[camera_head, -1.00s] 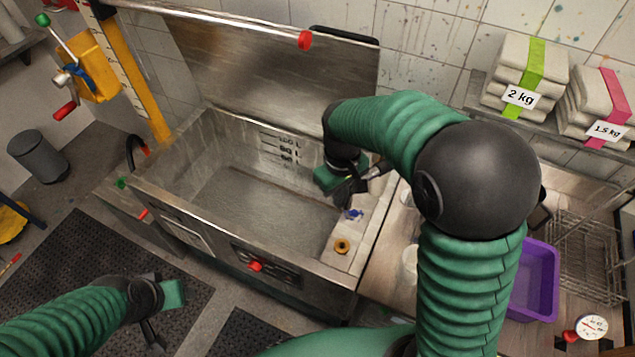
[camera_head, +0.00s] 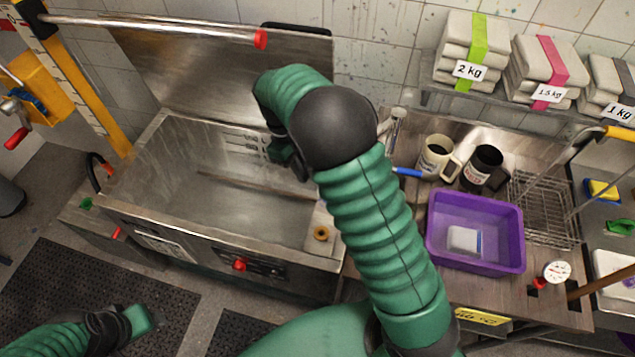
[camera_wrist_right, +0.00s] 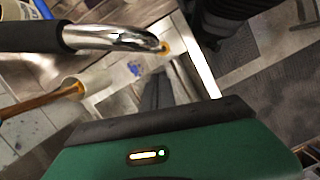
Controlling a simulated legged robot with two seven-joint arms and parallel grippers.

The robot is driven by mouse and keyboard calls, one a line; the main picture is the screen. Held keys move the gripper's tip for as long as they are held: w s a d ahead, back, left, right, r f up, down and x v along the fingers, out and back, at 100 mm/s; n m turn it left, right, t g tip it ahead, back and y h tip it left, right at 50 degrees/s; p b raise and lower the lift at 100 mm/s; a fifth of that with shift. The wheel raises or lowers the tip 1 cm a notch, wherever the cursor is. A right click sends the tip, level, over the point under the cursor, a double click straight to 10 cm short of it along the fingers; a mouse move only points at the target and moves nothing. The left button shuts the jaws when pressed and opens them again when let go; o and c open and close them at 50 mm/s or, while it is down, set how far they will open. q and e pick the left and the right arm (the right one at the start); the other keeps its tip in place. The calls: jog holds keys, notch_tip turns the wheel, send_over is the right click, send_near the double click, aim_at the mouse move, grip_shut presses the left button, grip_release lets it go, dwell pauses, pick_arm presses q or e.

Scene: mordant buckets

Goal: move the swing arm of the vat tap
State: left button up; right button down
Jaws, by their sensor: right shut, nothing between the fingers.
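In the right wrist view, a chrome curved tube (camera_wrist_right: 115,38) with a dark sleeve, seemingly the tap's swing arm, comes in from the upper left. My right gripper (camera_wrist_right: 157,78) has its dark fingers together just below the tube's bent end; I cannot tell whether they touch. In the head view my right gripper (camera_head: 292,162) is over the right part of the steel vat (camera_head: 215,185), partly hidden by my arm. The tap is mostly hidden there; a metal fitting (camera_head: 396,125) shows right of my arm. My left gripper (camera_head: 130,325) is low over the floor, its fingers unclear.
A brass-coloured ring (camera_head: 321,233) sits on the vat's right ledge. A purple tub (camera_head: 475,232), mugs (camera_head: 437,157) and a wire rack (camera_head: 542,208) stand on the right counter. A red-ended bar (camera_head: 165,27) crosses above the vat's back.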

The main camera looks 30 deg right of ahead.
jog(key=s+f, duration=0.1)
jog(key=s+d+f+p, duration=0.1)
jog(key=s, duration=0.1)
jog(key=s+f+p, duration=0.1)
jog(key=shift+s+d, duration=0.2)
jog(key=shift+d, duration=0.15)
pick_arm(q)
notch_tip(320, 180, up, 3)
jog(key=shift+w+f, duration=0.1)
jog(key=shift+w, duration=0.05)
pick_arm(e)
jog(key=shift+w, duration=0.1)
